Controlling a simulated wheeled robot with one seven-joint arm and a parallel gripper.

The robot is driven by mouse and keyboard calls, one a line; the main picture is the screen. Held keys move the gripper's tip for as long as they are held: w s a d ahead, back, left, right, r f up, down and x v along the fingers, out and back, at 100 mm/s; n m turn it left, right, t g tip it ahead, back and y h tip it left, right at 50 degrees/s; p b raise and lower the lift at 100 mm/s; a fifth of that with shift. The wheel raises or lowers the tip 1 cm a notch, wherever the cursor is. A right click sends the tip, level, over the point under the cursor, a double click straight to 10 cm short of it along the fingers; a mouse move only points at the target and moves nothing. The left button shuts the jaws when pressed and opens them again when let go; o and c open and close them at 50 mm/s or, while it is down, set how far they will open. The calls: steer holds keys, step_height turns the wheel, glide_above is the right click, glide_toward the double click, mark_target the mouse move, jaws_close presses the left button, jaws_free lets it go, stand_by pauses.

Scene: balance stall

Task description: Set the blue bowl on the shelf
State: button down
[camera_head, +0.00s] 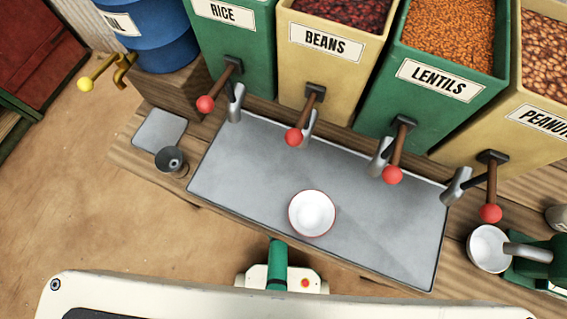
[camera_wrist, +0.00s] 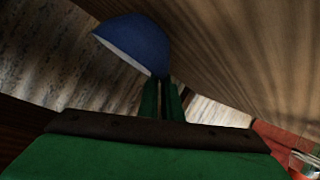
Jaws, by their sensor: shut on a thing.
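The blue bowl (camera_wrist: 142,42) shows in the wrist view, at the top just left of the middle. It looks tilted in that picture, with its pale rim edge toward the lower left and its rounded blue side toward the upper right. My gripper (camera_wrist: 163,88) has its green fingers shut on the bowl at its lower right end. The inside of the bowl is hidden. Neither the blue bowl nor my gripper can be made out in the head view. I cannot identify the shelf for certain in either view.
A white bowl with a red rim (camera_head: 312,214) sits on the grey tray (camera_head: 240,190) below the bins. A dark cup (camera_head: 171,161) stands left of it. Bin levers and spouts stick out over the tray. A wooden surface (camera_wrist: 235,50) is close beside the blue bowl.

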steer(key=shift+w+f, duration=0.4)
steer(key=shift+w, duration=0.05)
steer(key=shift+f, duration=1.45)
steer(key=c, duration=1.9)
jaws_free()
steer(key=shift+s, duration=0.1)
steer(key=shift+a, duration=0.1)
steer(key=shift+s, duration=0.1)
steer(key=v, duration=1.1)
steer(key=shift+s+r, duration=0.25)
steer(key=shift+s, duration=0.1)
